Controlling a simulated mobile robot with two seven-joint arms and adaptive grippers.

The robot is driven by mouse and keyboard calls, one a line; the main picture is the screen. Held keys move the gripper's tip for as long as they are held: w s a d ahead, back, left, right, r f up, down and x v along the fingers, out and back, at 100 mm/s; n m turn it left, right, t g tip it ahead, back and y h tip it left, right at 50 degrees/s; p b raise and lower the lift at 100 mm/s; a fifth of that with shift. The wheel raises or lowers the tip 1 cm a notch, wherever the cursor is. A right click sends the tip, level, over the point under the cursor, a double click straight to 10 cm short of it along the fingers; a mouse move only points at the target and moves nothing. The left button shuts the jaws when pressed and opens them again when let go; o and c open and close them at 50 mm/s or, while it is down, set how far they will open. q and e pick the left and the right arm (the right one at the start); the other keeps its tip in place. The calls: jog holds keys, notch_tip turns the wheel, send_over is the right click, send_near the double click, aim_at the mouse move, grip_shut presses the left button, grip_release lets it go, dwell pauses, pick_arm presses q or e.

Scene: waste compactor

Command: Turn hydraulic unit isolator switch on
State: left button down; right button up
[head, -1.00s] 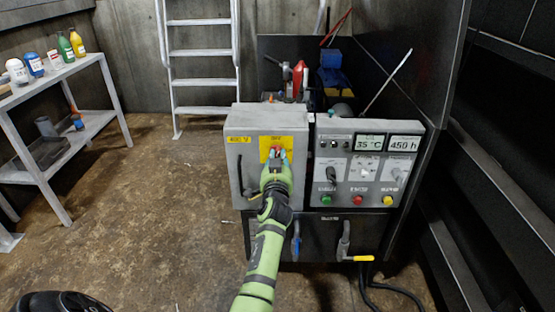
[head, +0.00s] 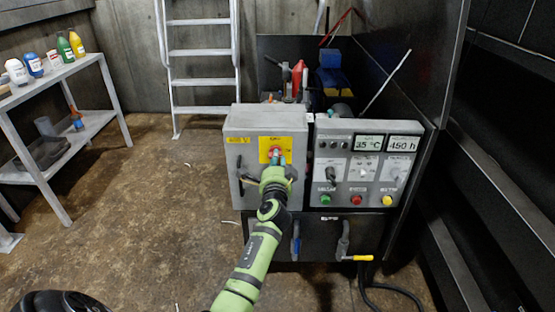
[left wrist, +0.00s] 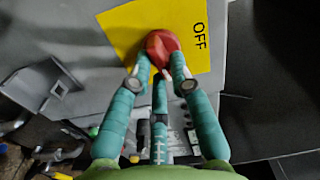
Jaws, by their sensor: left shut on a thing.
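The isolator switch is a red knob (left wrist: 162,48) on a yellow plate (left wrist: 120,30) marked OFF in the left wrist view. In the head view the yellow plate (head: 264,143) is on the front of a grey box (head: 243,180). My left gripper (head: 277,160) is in front of the plate. In the left wrist view the left gripper's teal fingers (left wrist: 158,62) are shut on the red knob, one on each side. The fingers partly hide the knob in the head view. My right gripper is in neither view.
Right of the box is a control panel (head: 347,172) with displays, switches and coloured buttons. Below are a blue-handled valve (head: 296,246) and a yellow-tipped lever (head: 357,258). A shelf with bottles (head: 108,88) stands at the left.

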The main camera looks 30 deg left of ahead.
pick_arm(q)
jog(key=shift+a+m, duration=0.25)
jog(key=shift+m, duration=0.75)
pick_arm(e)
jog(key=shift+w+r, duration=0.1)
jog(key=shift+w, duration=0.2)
pick_arm(q)
jog(key=shift+r, duration=0.1)
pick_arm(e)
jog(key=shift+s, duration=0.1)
pick_arm(q)
jog(key=c, duration=1.3)
grip_release()
jog(key=shift+o, duration=0.9)
jog(key=shift+a, duration=0.1)
